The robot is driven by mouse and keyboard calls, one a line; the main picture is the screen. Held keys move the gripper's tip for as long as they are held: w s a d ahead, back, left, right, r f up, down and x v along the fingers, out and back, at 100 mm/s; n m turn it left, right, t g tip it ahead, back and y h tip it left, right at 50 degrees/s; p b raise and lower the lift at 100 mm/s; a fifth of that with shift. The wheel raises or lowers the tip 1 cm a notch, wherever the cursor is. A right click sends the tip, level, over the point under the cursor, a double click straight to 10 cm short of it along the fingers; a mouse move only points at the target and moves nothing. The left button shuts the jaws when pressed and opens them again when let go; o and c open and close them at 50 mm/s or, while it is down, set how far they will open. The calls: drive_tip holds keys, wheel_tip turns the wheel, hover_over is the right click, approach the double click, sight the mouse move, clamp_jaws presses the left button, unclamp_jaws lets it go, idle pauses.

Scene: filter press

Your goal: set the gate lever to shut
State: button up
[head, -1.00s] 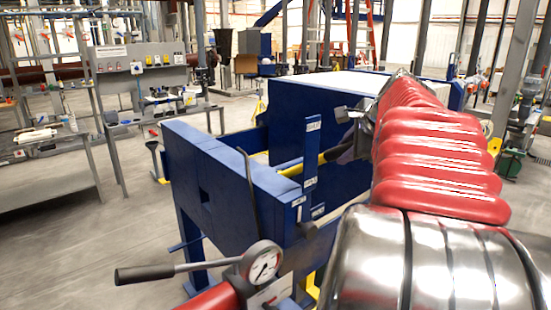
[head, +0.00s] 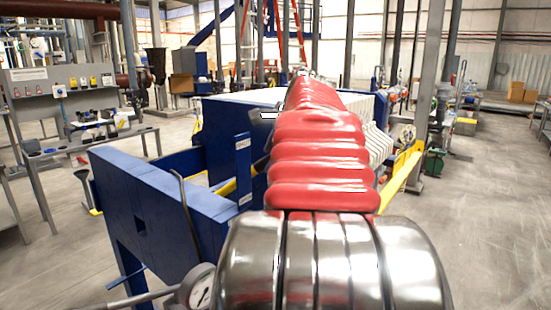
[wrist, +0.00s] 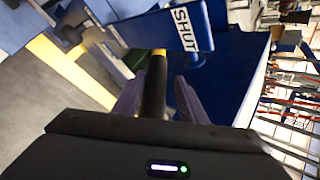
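The gate lever has a yellow shaft (head: 226,187) in the head view, where its right end runs behind my arm. In the wrist view, its black grip (wrist: 153,88) lies between the two fingers of my gripper (wrist: 160,92). A narrow gap shows between the grip and the right finger, so the fingers look open around it. A blue plate marked SHUT (wrist: 185,30) is just beyond the fingertips, beside the top of the lever. In the head view my gripper is hidden behind my red-sleeved arm. A blue upright post with white labels (head: 243,170) stands beside the lever.
The blue press frame (head: 150,200) stands to the left and front, with a bent grey rod (head: 187,215) and a round gauge (head: 200,287) near it. Pale filter plates (head: 375,145) and a yellow rail (head: 402,172) lie to the right. Open floor (head: 480,225) is at the right.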

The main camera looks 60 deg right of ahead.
drive_tip(key=shift+o, duration=0.7)
drive_tip(key=shift+s+d+f, duration=0.1)
drive_tip(key=shift+s, duration=0.1)
drive_tip(key=v, duration=1.3)
drive_tip(key=shift+r, duration=0.25)
drive_tip(key=shift+s, duration=0.1)
